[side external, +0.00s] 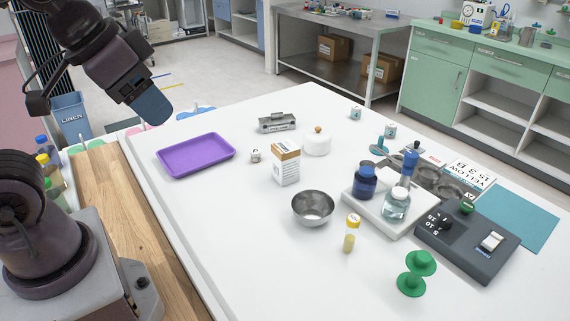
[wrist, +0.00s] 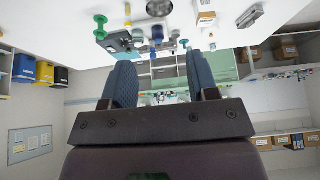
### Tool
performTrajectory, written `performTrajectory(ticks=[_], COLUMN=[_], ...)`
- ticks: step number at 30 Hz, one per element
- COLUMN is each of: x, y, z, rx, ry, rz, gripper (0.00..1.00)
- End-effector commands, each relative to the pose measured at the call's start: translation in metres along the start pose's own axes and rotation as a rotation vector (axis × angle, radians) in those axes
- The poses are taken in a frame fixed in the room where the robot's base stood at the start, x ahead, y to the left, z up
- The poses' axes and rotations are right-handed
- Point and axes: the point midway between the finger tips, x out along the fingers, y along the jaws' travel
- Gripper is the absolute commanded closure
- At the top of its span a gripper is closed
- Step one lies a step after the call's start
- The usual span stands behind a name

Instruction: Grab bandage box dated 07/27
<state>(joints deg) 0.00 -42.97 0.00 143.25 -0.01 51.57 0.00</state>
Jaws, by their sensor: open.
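A small upright box (side external: 286,168), white with a brown-orange top, stands on the white table (side external: 230,235) near its middle. It has small print on its face, too small to read, so I cannot tell whether it is dated 07/27. It likely also shows as the white and orange box at the top of the wrist view (wrist: 206,17). My gripper (side external: 152,108) is raised at the upper left, beyond the purple tray's left side and well apart from the box. In the wrist view my gripper (wrist: 162,72) has its two blue fingers spread with nothing between them.
A steel bowl (side external: 313,208) stands right in front of the box, with a white lidded jar (side external: 317,143) behind it. A purple tray (side external: 196,155) lies left. A white tray with bottles (side external: 375,217), a yellow-capped vial (side external: 351,233) and a dark device (side external: 468,245) stand right. The front-left table is clear.

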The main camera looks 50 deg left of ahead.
Motion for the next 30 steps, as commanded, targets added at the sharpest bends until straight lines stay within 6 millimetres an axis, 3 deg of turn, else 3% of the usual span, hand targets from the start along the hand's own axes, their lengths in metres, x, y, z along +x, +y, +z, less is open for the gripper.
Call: performTrajectory(ticks=[1,4,5,15,23,30], x=[0.000,0.000,0.000,0.004,0.062,0.124], y=[0.000,0.000,0.000,-0.007,-0.038,-0.040], z=[0.000,0.000,0.000,0.001,0.015,0.030], rx=[0.000,0.000,0.000,-0.033,-0.238,-0.600], ry=[0.000,0.000,0.000,-0.019,-0.321,-0.612], rz=[0.000,0.000,0.000,-0.017,-0.045,0.129], gripper=[0.34,0.11,0.08,0.08,0.08,0.08])
